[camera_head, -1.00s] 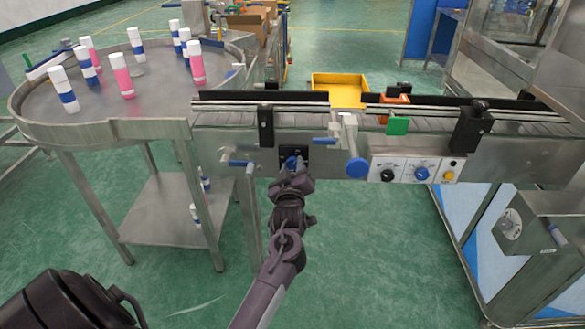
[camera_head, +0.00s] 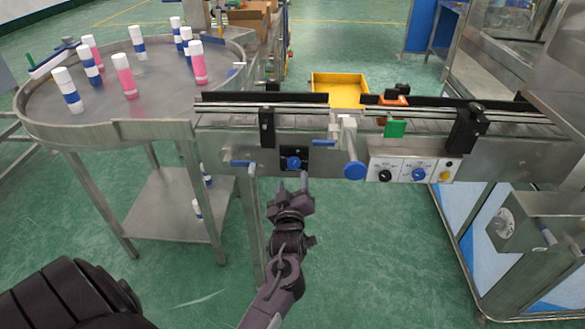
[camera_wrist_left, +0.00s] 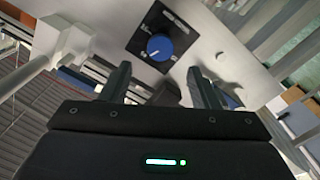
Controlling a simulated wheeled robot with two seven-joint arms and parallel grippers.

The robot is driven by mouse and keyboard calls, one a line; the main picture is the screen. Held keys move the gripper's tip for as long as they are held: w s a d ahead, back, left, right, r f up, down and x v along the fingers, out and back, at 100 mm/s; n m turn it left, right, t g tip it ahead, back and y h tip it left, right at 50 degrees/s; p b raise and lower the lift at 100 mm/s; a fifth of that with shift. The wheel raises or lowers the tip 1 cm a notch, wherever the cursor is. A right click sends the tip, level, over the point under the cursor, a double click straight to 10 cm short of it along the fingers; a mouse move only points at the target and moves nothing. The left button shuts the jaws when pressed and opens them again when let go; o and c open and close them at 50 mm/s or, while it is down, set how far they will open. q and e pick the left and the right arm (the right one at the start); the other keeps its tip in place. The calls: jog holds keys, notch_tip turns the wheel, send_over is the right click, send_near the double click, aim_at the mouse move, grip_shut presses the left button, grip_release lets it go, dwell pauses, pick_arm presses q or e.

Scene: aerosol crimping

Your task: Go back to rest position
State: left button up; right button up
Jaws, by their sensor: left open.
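My left gripper (camera_head: 291,188) is open and empty in the head view, below and in front of the conveyor's side panel. A blue knob (camera_head: 293,163) on a black plate sits on that panel, just beyond the fingertips and apart from them. In the left wrist view the same blue knob (camera_wrist_left: 159,47) shows ahead of the two spread fingers (camera_wrist_left: 160,85), with a gap between. My right gripper is not in view.
The conveyor (camera_head: 225,130) runs across the middle, with a control panel (camera_head: 410,170) at its right. A round steel table (camera_head: 150,105) at left bears several white, blue and pink cans. A yellow bin (camera_head: 340,90) stands behind. Green floor is open in front.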

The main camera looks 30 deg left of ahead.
pick_arm(q)
jog(key=shift+s+d, duration=0.25)
jog(key=shift+s, duration=0.25)
jog(key=s+d+f+m+g+h, duration=0.1)
jog(key=d+f+m+h, duration=0.25)
jog(key=f, duration=0.65)
jog(key=s+d+f+m+g+h, duration=0.15)
jog(key=d+f, duration=0.25)
jog(key=f, duration=0.5)
jog(key=s+d+f+m+g+h, duration=0.1)
jog(key=s+d+f+m+g, duration=0.1)
jog(key=s+f, duration=0.45)
jog(key=s+d+f+m+g+h, duration=0.2)
jog(key=s+d+f+m, duration=0.15)
jog(key=f, duration=0.65)
jog(key=s+f+m+g, duration=0.1)
jog(key=s+f, duration=0.4)
jog(key=s, duration=0.5)
jog(key=s+a+f+m+g, duration=0.1)
jog(key=s+f+g, duration=0.3)
jog(key=s, duration=0.7)
jog(key=s+a+f+m+g+h, duration=0.1)
jog(key=s+f+m+g, duration=0.1)
jog(key=s+f, duration=0.5)
jog(key=s+g, duration=0.1)
jog(key=s, duration=0.3)
jog(key=shift+d+m, duration=0.1)
jog(key=shift+m, duration=0.15)
